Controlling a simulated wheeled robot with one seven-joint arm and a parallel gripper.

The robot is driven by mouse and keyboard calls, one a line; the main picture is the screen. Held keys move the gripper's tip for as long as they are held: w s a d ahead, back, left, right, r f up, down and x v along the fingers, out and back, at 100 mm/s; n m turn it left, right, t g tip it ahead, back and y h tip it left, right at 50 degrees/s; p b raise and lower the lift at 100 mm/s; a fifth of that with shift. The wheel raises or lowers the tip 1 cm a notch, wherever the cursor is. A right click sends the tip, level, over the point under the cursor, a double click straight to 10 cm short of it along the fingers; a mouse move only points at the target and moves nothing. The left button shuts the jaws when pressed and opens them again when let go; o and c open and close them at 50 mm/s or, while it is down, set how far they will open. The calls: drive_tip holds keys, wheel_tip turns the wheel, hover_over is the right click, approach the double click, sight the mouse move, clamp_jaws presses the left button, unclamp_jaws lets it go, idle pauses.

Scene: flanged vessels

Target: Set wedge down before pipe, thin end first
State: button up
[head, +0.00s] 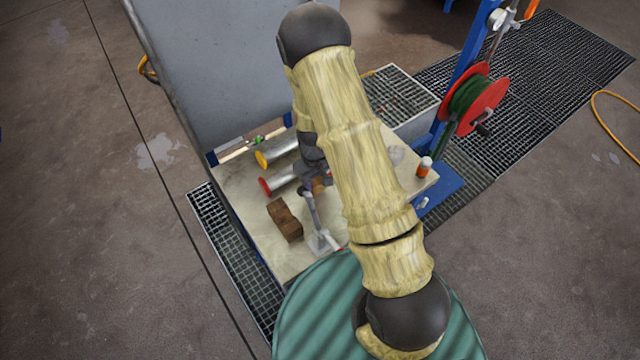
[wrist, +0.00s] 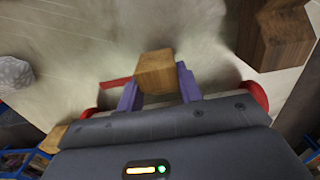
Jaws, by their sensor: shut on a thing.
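My gripper (wrist: 158,88) is shut on a light wooden wedge, with its purple fingers on either side. The wedge (wrist: 155,72) shows a squarish face in the wrist view; its thin end cannot be made out. In the head view the wedge (head: 320,185) is a small tan patch beside my dark wrist, over the worktable. Two grey pipes lie on the table there: one with a yellow end (head: 262,159) and, nearer, one with a red end (head: 265,186). My arm hides their right parts. I cannot tell whether the wedge touches the table or a pipe.
Dark brown wooden blocks (head: 285,220) stand on the worktable (head: 245,205) left of my gripper. A grey metal stand (head: 322,242) is near the front edge. An orange bottle (head: 424,169) stands at the right edge. A large grey panel (head: 215,70) rises behind.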

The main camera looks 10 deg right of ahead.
drive_tip(key=shift+f, duration=0.8)
drive_tip(key=shift+f+b, duration=0.15)
drive_tip(key=shift+b, duration=0.15)
drive_tip(key=o, duration=1.1)
drive_tip(key=shift+c, duration=0.2)
wheel_tip(320, 180, up, 12)
drive_tip(key=p, duration=0.9)
drive_tip(key=shift+r, duration=0.25)
